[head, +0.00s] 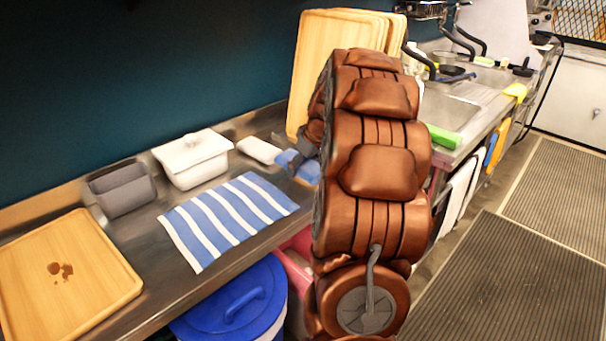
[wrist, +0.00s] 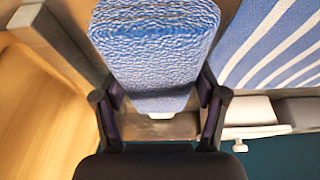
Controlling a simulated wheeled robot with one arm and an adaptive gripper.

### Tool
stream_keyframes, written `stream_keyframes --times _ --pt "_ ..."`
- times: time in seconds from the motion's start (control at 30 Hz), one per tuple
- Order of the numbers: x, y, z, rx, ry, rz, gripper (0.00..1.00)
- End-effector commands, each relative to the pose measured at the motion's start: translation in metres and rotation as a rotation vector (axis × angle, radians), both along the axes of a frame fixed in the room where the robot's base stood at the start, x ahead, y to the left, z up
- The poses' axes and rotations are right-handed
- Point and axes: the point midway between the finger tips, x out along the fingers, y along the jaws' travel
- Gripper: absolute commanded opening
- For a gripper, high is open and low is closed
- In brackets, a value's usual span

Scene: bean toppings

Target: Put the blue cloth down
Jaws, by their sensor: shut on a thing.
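The blue cloth (wrist: 155,45) is a thick, textured, folded block with rounded corners. In the wrist view it fills the top middle, between the two fingers. My gripper (wrist: 160,97) is shut on it. In the head view the cloth (head: 305,168) shows as a small blue patch just left of my arm, over the steel counter (head: 145,226). My arm hides part of it there. I cannot tell whether it touches the counter.
A blue-and-white striped towel (head: 229,217) lies flat left of the cloth. Behind it are a white lidded container (head: 193,160), a grey bin (head: 122,188) and a white folded cloth (head: 259,150). Upright wooden boards (head: 311,65) stand behind my arm. A stained cutting board (head: 100,295) lies at left.

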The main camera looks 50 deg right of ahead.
Motion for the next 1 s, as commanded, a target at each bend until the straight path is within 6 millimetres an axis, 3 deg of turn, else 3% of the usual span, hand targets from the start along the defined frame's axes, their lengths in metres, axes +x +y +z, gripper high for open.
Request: stream_keyframes --times 0.17,0.47,0.97,1.0 --pt "0.001 -0.003 -0.003 0.001 0.000 0.000 0.16" --pt "0.000 -0.002 -0.034 0.001 0.002 -0.001 0.16" --pt "0.001 -0.002 -0.042 0.000 0.001 0.001 0.16" --pt "0.001 -0.003 -0.041 0.000 0.001 0.001 0.76"
